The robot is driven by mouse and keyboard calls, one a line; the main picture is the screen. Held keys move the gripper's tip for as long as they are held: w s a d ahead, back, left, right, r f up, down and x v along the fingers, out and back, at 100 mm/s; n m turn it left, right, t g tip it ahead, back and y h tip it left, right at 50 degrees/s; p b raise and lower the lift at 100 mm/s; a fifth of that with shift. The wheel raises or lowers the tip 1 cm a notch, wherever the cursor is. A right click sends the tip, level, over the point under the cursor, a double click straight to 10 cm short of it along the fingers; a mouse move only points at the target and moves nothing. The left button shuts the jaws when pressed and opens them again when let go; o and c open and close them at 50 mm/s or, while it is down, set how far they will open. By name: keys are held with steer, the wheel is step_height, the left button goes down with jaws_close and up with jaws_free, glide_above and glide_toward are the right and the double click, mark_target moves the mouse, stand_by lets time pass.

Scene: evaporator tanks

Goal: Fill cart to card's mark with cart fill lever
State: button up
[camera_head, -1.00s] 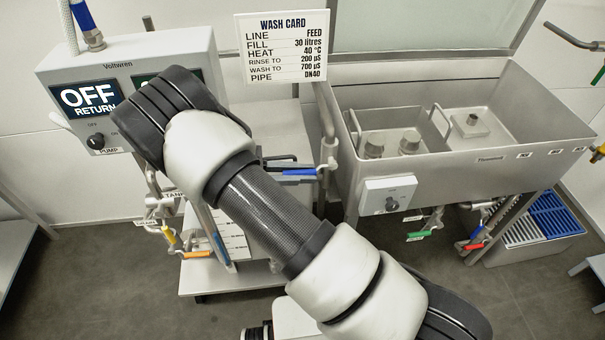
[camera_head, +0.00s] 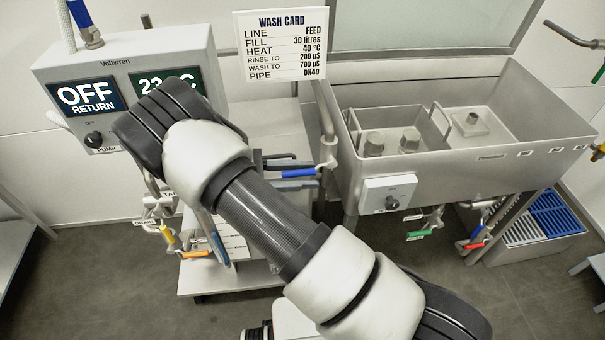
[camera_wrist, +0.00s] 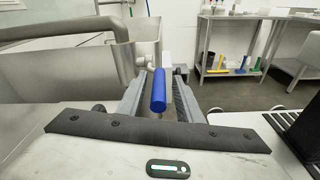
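The wash card (camera_head: 284,46) hangs at the back and reads FILL 30 litres. A blue lever (camera_head: 299,173) sits on a pipe valve left of the steel tank in the head view. I cannot read a label on it. In the wrist view a blue lever handle (camera_wrist: 159,91) points toward me between the two fingers of my gripper (camera_wrist: 159,98). The fingers stand apart, with gaps on both sides of the handle. In the head view my arm hides most of the gripper. The cart's fill mark and level cannot be made out.
A control box (camera_head: 126,88) shows OFF RETURN and a partly covered temperature. The steel tank (camera_head: 470,150) stands right, with a green lever (camera_head: 419,235) and a red lever (camera_head: 473,246) below. A yellow lever (camera_head: 168,235) and an orange lever (camera_head: 197,254) are low left.

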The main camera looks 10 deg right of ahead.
steer(key=a+r, duration=0.2)
steer(key=a, duration=1.5)
steer(key=shift+s+a+r+b, duration=0.15)
steer(key=shift+s+r+b, duration=0.05)
steer(key=shift+b, duration=0.1)
